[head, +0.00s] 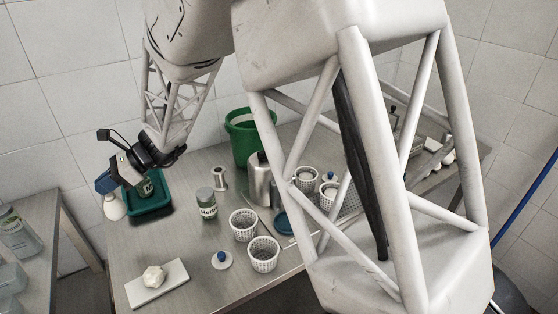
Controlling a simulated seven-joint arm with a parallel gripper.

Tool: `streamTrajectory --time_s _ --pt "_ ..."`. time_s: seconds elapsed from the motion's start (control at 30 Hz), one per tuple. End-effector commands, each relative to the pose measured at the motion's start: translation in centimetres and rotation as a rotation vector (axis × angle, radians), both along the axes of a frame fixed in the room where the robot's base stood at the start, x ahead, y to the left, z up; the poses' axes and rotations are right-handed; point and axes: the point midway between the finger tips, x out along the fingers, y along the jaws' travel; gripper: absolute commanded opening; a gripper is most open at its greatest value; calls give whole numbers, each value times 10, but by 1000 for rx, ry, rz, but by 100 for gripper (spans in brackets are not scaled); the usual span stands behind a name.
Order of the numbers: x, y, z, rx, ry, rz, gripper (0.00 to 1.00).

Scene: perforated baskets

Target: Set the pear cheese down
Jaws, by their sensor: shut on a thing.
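My gripper (108,188) is at the left end of the table, pointing down. It is shut on the pear cheese (115,209), a white pear-shaped piece that hangs below the fingers. The cheese is just left of a dark green tray (152,211) in the picture, near the table's left edge. I cannot tell whether it touches the table. The gripper hides the cheese's top and part of the tray.
A white board (157,284) with a pale lump (154,276) lies at the front. Another jar (207,203), perforated baskets (264,254) and a green bucket (241,138) stand to the right. Bare tabletop lies between board and tray.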

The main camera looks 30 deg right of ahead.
Motion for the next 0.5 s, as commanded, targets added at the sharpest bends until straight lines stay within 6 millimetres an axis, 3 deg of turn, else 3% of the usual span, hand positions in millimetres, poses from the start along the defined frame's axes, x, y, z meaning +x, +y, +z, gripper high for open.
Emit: streamTrajectory --time_s 0.17,0.5 --pt "1 0 19 1 -3 0 0" --pt "0 0 90 1 -5 0 0"
